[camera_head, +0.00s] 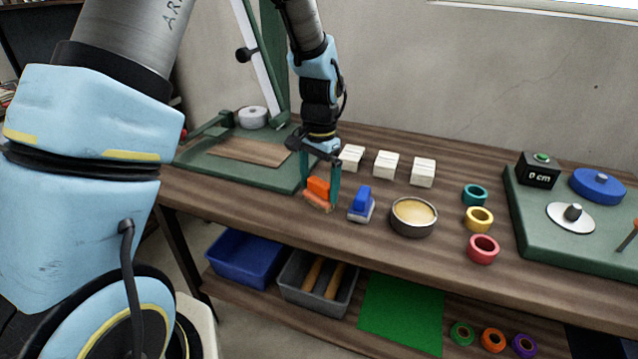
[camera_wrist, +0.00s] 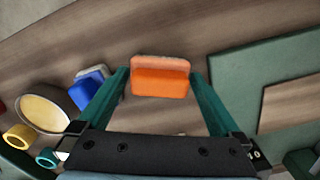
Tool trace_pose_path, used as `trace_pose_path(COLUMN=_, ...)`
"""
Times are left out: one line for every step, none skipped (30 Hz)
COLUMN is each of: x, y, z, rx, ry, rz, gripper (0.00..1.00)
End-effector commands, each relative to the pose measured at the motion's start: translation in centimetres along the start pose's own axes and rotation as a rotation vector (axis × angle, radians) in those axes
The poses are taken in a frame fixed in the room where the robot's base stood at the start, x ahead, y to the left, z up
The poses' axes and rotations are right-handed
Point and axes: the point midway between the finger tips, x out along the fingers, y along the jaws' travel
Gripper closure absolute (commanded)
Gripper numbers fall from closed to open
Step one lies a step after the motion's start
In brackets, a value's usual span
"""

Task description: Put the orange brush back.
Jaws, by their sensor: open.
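The orange brush (camera_head: 318,189) stands on the wooden table near its front edge, left of a blue brush (camera_head: 361,203). It also shows in the wrist view (camera_wrist: 160,82), with its lighter base along the far side. My gripper (camera_head: 321,180) points down over the orange brush. Its two green fingers are open, one on each side of the brush. In the wrist view (camera_wrist: 162,85) there are gaps between the fingers and the brush, wider on the right.
A round tin (camera_head: 413,218) stands right of the blue brush. Three white blocks (camera_head: 386,165) sit behind, and three coloured rings (camera_head: 479,219) lie farther right. A green stand (camera_head: 225,165) is at left. A lower shelf holds a blue bin (camera_head: 244,258) and a grey bin (camera_head: 318,283).

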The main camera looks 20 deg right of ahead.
Motion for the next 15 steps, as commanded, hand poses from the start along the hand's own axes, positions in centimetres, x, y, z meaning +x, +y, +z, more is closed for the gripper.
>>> trace_pose_path(x=-0.2, y=0.0, z=0.0, rx=0.0, ry=0.001, rz=-0.001, gripper=0.0)
trace_pose_path(x=-0.3, y=0.0, z=-0.1, rx=0.0, ry=0.002, rz=-0.001, gripper=0.0)
trace_pose_path(x=-0.7, y=0.0, z=-0.1, rx=0.0, ry=0.004, rz=-0.001, gripper=0.0)
trace_pose_path(x=-1.0, y=0.0, z=-0.1, rx=0.0, ry=0.004, rz=-0.001, gripper=0.0)
trace_pose_path(x=-1.4, y=0.0, z=-0.1, rx=0.0, ry=0.004, rz=-0.001, gripper=0.0)
trace_pose_path(x=-2.0, y=-0.1, z=-0.1, rx=0.0, ry=0.006, rz=-0.002, gripper=0.0)
trace_pose_path(x=-2.6, y=0.0, z=-0.1, rx=0.0, ry=0.006, rz=-0.002, gripper=0.0)
trace_pose_path(x=-3.1, y=0.0, z=-0.1, rx=0.0, ry=0.006, rz=-0.002, gripper=0.0)
trace_pose_path(x=-4.0, y=0.0, z=-0.1, rx=0.0, ry=0.006, rz=-0.002, gripper=0.0)
trace_pose_path(x=-4.6, y=0.0, z=-0.1, rx=0.0, ry=0.006, rz=-0.002, gripper=0.0)
trace_pose_path(x=-5.2, y=0.0, z=-0.1, rx=0.0, ry=0.006, rz=-0.002, gripper=0.0)
trace_pose_path(x=-6.0, y=0.0, z=-0.1, rx=0.0, ry=0.006, rz=-0.002, gripper=0.0)
trace_pose_path(x=-6.6, y=0.0, z=-0.2, rx=0.0, ry=0.007, rz=-0.002, gripper=0.0)
trace_pose_path(x=-7.2, y=0.0, z=-0.1, rx=0.0, ry=0.006, rz=-0.002, gripper=0.0)
trace_pose_path(x=-7.8, y=0.0, z=-0.1, rx=0.0, ry=0.005, rz=-0.002, gripper=0.0)
